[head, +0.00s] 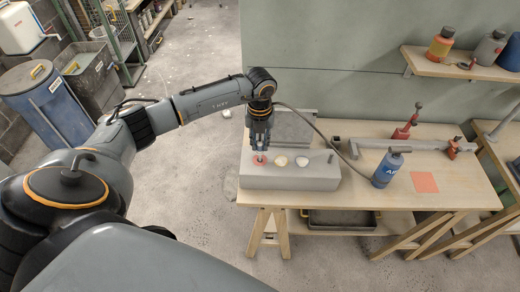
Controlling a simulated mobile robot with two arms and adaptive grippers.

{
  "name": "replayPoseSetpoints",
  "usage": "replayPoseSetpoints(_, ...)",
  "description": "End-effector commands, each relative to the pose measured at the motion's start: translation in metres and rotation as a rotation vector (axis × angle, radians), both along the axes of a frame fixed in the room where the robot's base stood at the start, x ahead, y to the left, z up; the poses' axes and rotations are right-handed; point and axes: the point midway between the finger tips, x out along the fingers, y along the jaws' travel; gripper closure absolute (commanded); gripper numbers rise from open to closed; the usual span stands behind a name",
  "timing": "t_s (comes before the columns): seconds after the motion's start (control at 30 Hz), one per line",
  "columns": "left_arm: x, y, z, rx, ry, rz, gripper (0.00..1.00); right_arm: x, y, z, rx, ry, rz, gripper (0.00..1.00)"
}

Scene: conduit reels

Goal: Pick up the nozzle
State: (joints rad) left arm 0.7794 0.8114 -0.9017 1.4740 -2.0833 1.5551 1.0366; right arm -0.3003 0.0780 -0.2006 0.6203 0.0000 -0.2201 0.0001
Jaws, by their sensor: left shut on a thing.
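My left gripper (260,147) points straight down at the left end of a grey block (290,182) on the wooden bench. It is shut on a small red piece, apparently the nozzle (259,160), at the top of the block. The fingers hide part of it, and I cannot tell whether it is clear of the block. A cream piece (281,161) and a white piece (302,162) sit to its right in the block. My right gripper is not in view.
A blue bottle (386,171) and an orange square (424,182) are on the wooden bench (450,190). A thin dark hose curves from near my wrist towards the bottle. A red-handled tool (405,128) and a long grey bar lie behind. A wall shelf (450,65) holds bottles.

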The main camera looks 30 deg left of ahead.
Motion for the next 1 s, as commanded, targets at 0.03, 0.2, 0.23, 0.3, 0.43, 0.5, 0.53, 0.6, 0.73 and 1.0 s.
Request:
replayPoseSetpoints(0.03, 0.000, 0.000, 0.005, 0.001, -0.001, 0.000, 1.00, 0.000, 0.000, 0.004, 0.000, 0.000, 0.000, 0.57)
replayPoseSetpoints(0.2, 0.000, 0.000, 0.013, 0.001, -0.001, 0.001, 1.00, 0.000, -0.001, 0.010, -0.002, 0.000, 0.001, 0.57)
replayPoseSetpoints(0.23, 0.000, 0.000, 0.015, 0.000, -0.001, 0.001, 1.00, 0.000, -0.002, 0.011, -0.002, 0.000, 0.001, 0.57)
replayPoseSetpoints(0.3, 0.001, 0.000, 0.018, 0.000, -0.002, 0.001, 1.00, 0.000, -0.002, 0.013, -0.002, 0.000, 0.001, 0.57)
replayPoseSetpoints(0.43, 0.001, 0.000, 0.025, 0.000, -0.002, 0.001, 1.00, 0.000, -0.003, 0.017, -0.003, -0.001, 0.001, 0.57)
replayPoseSetpoints(0.5, 0.001, 0.000, 0.029, 0.000, -0.002, 0.000, 1.00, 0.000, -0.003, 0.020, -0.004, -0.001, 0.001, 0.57)
replayPoseSetpoints(0.53, 0.001, 0.000, 0.030, 0.000, -0.002, 0.000, 1.00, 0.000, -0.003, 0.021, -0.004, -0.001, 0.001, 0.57)
replayPoseSetpoints(0.6, 0.001, 0.000, 0.034, 0.000, -0.002, 0.000, 1.00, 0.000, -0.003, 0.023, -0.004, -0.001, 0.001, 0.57)
replayPoseSetpoints(0.73, 0.000, 0.000, 0.040, 0.000, -0.001, 0.000, 1.00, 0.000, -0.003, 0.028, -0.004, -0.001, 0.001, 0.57)
replayPoseSetpoints(1.0, 0.000, 0.000, 0.053, 0.000, 0.000, 0.000, 1.00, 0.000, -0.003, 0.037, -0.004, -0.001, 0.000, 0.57)
